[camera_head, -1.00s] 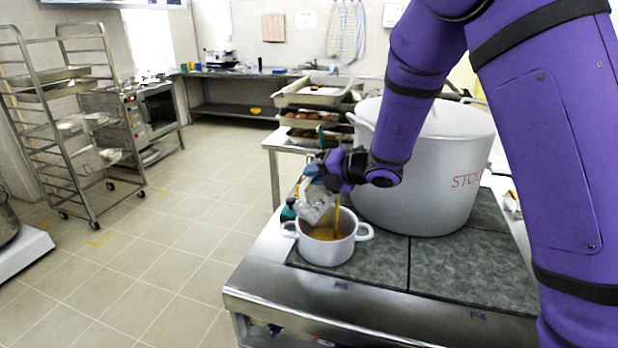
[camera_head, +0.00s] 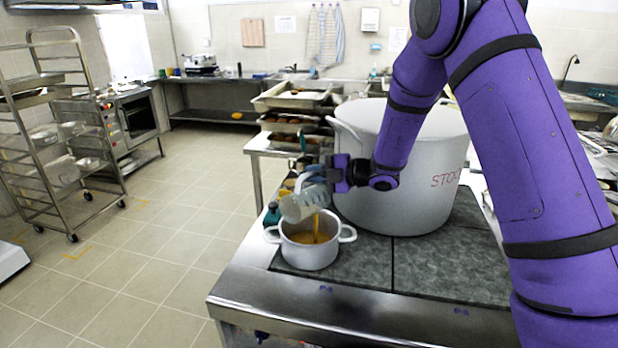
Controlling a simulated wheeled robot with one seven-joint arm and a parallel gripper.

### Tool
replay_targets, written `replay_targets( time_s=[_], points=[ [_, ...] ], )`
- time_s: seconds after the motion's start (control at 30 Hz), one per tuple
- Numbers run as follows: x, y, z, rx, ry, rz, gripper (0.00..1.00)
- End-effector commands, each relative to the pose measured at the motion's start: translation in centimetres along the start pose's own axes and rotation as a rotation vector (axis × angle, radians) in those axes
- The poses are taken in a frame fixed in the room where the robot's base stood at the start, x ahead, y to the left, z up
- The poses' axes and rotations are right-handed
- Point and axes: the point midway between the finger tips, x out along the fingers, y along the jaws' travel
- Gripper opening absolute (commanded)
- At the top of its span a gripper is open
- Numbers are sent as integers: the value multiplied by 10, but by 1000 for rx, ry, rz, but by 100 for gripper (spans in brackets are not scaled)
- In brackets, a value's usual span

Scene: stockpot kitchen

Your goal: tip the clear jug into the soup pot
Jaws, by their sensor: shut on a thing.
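The clear jug (camera_head: 297,206) is tilted over the small white two-handled soup pot (camera_head: 310,256). An orange-brown stream runs from the jug into the pot, where orange-brown liquid shows inside. My gripper (camera_head: 325,177) is shut on the jug, at its handle side, above and slightly right of the pot. The jug is held above the pot's rim. The fingertips are small and partly hidden by the jug.
A large grey stockpot (camera_head: 405,185) stands close behind and right of the soup pot, on the same dark stove top (camera_head: 440,262). Stacked trays (camera_head: 293,97) stand on a table behind. A wheeled rack (camera_head: 60,160) is at left. The tiled floor between is clear.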

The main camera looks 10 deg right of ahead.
Motion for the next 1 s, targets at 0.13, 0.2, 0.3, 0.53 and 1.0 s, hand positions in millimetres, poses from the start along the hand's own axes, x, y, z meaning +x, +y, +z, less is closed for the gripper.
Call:
replay_targets(
  time_s=[0.13, 0.2, 0.3, 0.53, 1.0],
  points=[
    [-6, 4, 10, 76, 19, 31, 0],
    [-8, 6, 15, 111, 29, 45, 0],
    [-11, 6, 22, 162, 43, 63, 0],
    [-16, 8, 35, 263, 72, 102, 0],
    [-19, 9, 42, 320, 91, 124, 0]
  ],
)
